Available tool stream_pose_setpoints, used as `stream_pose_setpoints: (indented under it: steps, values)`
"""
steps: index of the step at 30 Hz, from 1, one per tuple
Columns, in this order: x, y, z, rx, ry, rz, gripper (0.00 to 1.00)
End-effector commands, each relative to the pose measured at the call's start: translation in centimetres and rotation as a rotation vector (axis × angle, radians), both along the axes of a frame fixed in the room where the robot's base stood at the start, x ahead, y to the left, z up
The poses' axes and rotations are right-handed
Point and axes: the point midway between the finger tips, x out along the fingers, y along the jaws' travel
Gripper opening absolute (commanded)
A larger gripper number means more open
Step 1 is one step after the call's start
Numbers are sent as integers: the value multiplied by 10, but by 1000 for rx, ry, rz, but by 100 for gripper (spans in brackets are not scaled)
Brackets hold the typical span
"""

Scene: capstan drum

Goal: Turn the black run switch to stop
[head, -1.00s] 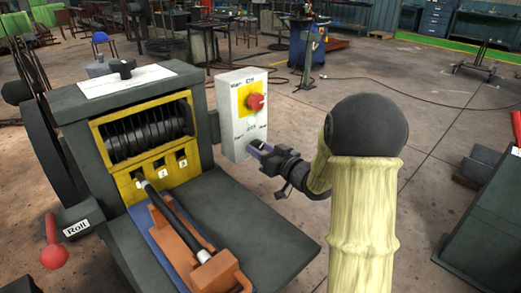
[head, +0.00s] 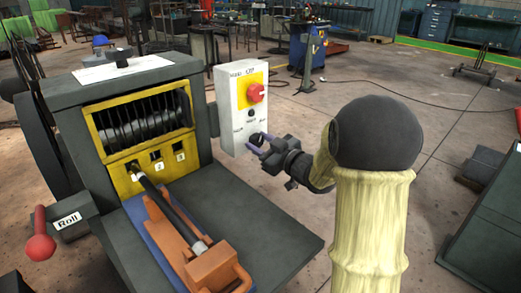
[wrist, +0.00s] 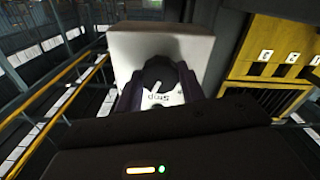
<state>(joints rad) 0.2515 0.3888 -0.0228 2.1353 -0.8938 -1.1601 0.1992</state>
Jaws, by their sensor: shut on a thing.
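The white control box (head: 240,108) stands on the right side of the machine, with a red knob (head: 256,93) on a yellow plate near its top. The black run switch (head: 257,139) is low on its front face. My gripper (head: 263,143) is at that switch, its two purple fingers on either side, shut on it. In the wrist view the black switch (wrist: 160,74) sits between the fingers, with a "Stop" label (wrist: 159,98) on the white face close by. The fingers hide the switch's sides, and I cannot tell its exact pointing.
A red-balled lever (head: 40,240) marked "Roll" is at the left.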

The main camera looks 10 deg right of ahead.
Motion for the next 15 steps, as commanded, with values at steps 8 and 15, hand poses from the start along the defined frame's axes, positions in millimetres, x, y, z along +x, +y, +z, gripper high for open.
stream_pose_setpoints:
  steps: [8, 15]
  values:
    - [0, 1, -5, -198, -113, 2, 16]
    - [0, 0, -3, -306, -174, 1, 16]
